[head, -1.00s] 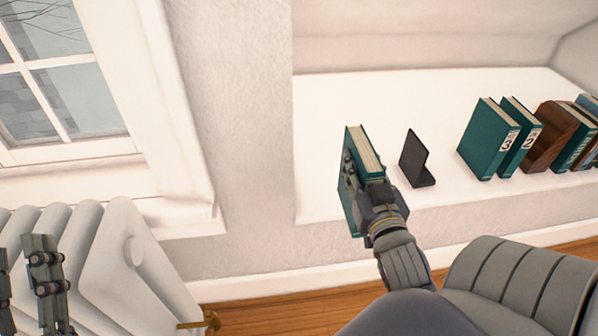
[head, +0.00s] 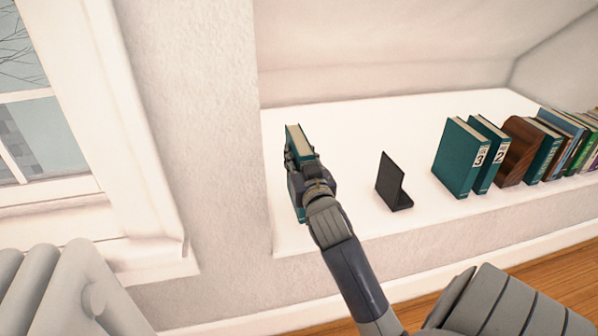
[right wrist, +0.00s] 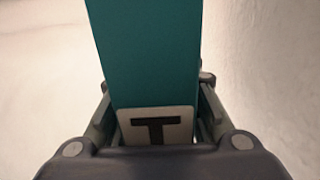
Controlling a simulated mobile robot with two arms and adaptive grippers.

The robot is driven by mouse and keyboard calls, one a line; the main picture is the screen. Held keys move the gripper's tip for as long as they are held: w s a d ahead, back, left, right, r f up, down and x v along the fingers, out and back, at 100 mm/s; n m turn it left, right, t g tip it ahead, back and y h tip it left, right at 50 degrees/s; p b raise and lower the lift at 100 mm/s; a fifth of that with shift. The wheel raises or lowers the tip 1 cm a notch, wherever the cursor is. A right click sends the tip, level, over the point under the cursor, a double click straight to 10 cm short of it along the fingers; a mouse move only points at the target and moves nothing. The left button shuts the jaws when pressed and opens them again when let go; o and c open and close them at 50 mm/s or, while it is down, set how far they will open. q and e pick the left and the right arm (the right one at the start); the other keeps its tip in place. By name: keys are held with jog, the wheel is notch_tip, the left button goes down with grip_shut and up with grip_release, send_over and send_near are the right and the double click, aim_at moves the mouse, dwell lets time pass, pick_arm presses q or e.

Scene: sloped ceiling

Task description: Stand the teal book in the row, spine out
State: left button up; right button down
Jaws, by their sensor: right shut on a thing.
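The teal book (head: 298,140) is held upright in my right gripper (head: 301,172), near the left end of the white shelf (head: 335,135). My right gripper is shut on it and hides most of it in the head view. In the right wrist view the teal book (right wrist: 145,50) fills the middle between the fingers, with a white label marked T at its near end. The row stands to the right: teal books labelled 3 (head: 459,160) and 2 (head: 490,155), a wooden block (head: 521,150), then several more books. My left gripper is not in view.
A black bookend (head: 392,182) stands on the shelf between the held book and the row, with bare shelf on both sides. A wall (head: 215,130) borders the shelf at left. A white radiator (head: 60,290) and a window (head: 30,140) are further left.

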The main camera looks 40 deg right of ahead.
notch_tip(320, 180, down, 3)
jog(key=shift+f+b, duration=0.1)
jog(key=shift+b, duration=1.05)
jog(key=c, duration=1.5)
grip_release()
jog(key=shift+f, duration=0.25)
jog(key=shift+c, duration=0.2)
jog(key=o, duration=0.3)
jog(key=shift+o, duration=0.2)
jog(key=shift+r, duration=0.1)
